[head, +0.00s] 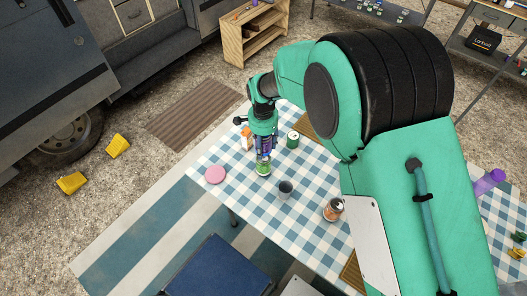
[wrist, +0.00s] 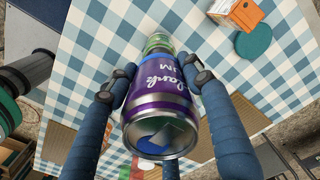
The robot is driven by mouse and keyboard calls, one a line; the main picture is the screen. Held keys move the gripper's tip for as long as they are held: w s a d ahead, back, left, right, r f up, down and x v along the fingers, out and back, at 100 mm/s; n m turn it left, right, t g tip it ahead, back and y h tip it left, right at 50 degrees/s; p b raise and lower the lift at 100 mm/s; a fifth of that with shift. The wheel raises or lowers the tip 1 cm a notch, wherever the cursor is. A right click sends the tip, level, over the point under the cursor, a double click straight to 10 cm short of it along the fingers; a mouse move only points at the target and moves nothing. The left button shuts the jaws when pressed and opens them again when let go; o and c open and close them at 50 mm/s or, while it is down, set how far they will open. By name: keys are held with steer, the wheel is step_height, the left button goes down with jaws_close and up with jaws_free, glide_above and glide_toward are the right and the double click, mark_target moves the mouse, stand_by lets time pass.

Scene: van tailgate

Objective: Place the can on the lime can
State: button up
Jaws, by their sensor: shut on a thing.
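My gripper (head: 264,144) is shut on a purple can (wrist: 160,90) with white lettering, one finger on each side. The purple can also shows in the head view (head: 264,148), roughly upright over the table. The lime can (head: 263,167) stands on the checked cloth directly below it in the head view. In the wrist view the lime can (wrist: 158,42) shows past the far end of the purple can, which hides most of it. I cannot tell whether the two cans touch.
On the checked table (head: 235,187) a green can (head: 293,139), an orange and white box (head: 246,136), a pink disc (head: 215,174), a dark cup (head: 285,189) and an orange-brown can (head: 333,209) stand around.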

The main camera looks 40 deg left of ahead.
mark_target(263, 140)
steer(key=shift+f+b, duration=0.35)
steer(key=shift+f, duration=1.6)
steer(key=shift+f, duration=0.1)
steer(key=o, duration=1.5)
steer(key=shift+c, duration=0.2)
steer(key=shift+r+p, duration=0.7)
steer(key=shift+r, duration=3.15)
